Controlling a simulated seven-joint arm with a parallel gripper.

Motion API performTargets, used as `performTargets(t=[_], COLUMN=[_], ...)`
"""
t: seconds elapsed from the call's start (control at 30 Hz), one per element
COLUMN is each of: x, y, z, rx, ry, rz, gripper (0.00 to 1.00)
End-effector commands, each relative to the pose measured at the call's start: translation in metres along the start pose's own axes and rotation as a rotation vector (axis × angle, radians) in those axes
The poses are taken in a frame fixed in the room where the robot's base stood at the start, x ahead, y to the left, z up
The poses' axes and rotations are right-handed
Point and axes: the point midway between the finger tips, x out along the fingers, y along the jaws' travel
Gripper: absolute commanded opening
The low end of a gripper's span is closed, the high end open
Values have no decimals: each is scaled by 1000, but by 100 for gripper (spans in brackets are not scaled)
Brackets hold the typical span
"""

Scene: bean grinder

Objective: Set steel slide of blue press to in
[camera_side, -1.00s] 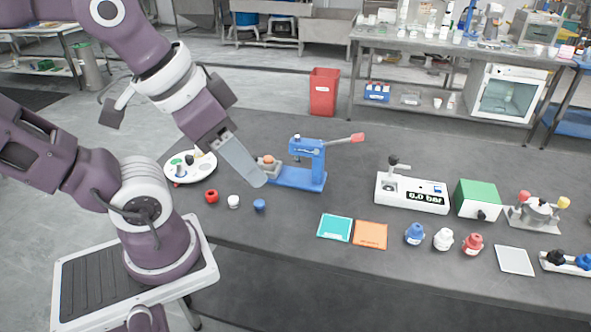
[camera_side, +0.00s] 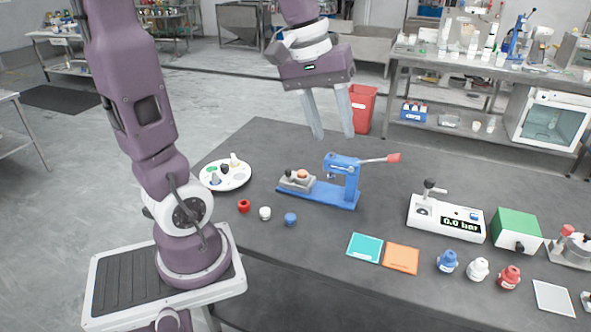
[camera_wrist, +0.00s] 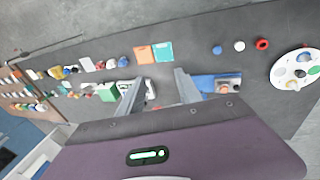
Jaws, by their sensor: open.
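The blue press (camera_side: 345,180) stands on the dark table, with a lever ending in a red grip that points right. Its steel slide (camera_side: 294,184) sits at the left end of the blue base, away from the column, with an orange-brown round piece on top. My gripper (camera_side: 333,137) hangs above and behind the press, fingers pointing down, open, empty and apart from it. In the wrist view the fingers of my gripper (camera_wrist: 160,76) are spread. The blue base (camera_wrist: 203,83) and slide (camera_wrist: 228,85) lie right of them, the press partly hidden by the right finger.
A white round palette (camera_side: 238,181) and red, white and blue caps (camera_side: 265,213) lie left of the press. Teal and orange mats (camera_side: 365,247) lie in front. A white gauge box (camera_side: 446,218) and green box (camera_side: 516,230) stand right.

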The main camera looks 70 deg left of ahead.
Motion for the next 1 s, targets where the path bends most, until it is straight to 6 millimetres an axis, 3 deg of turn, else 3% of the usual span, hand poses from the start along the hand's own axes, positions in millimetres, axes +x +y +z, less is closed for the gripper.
performTargets(t=[0.03, 0.1, 0.17, 0.2, 0.3, 0.4, 0.5, 0.83, 1.0], x=[14, 36, 60, 77, 118, 149, 165, 220, 237], y=[-14, -44, -82, -111, -185, -241, -269, -269, -267], z=[-42, -99, -143, -167, -206, -220, -223, -214, -211], rx=[-182, -449, -671, -809, -1095, -1279, -1369, -1387, -1385], ry=[-42, -90, -124, -144, -181, -206, -220, -226, -223], rz=[-8, -10, -13, -15, -23, -28, -30, -31, -31], gripper=[41, 41, 41, 41, 41, 41, 41, 41, 41])
